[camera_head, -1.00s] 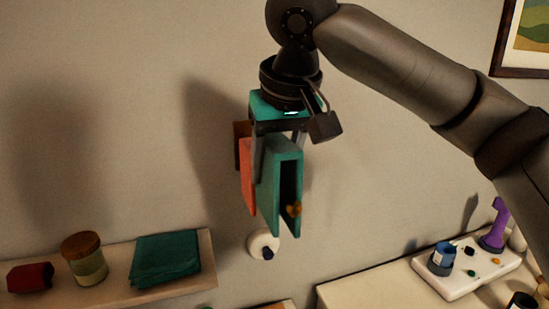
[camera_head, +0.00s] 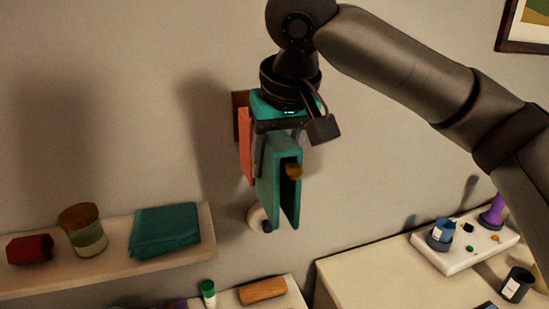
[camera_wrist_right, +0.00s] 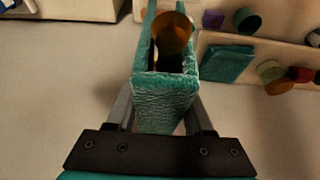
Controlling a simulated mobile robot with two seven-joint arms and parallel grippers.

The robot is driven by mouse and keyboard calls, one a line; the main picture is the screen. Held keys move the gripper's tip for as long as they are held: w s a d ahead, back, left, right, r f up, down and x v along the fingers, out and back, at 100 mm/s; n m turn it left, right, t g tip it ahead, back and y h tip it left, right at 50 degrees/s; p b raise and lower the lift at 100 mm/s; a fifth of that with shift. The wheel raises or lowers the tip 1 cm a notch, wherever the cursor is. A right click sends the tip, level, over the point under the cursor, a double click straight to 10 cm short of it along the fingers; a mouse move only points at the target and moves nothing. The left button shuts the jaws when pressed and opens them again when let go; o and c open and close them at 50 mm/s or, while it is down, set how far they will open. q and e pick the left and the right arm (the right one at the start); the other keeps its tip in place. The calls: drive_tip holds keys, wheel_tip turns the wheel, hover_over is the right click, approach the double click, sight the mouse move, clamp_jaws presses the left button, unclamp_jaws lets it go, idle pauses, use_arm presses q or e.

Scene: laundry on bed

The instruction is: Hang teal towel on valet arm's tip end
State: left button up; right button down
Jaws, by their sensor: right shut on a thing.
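The teal towel (camera_head: 287,165) hangs folded in an upside-down U from my right gripper (camera_head: 280,135), which is shut on its top. The valet arm's round brown tip (camera_head: 293,171) shows between the towel's two hanging layers, in the upper half of the fold. In the right wrist view the towel (camera_wrist_right: 165,90) is between the fingers, with the tip (camera_wrist_right: 172,33) seen in its gap. Whether the towel touches the arm cannot be told. A coral-red cloth (camera_head: 245,145) hangs just behind it, near the brown wall mount (camera_head: 239,105). My left gripper is not in view.
A wall shelf (camera_head: 100,265) at left holds a red roll (camera_head: 30,249), a lidded jar (camera_head: 84,230) and a folded teal cloth (camera_head: 165,229). A white tray (camera_head: 466,250) stands on the right dresser.

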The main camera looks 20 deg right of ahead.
drive_tip(key=shift+c, duration=1)
unclamp_jaws()
drive_tip(key=shift+r, duration=0.1)
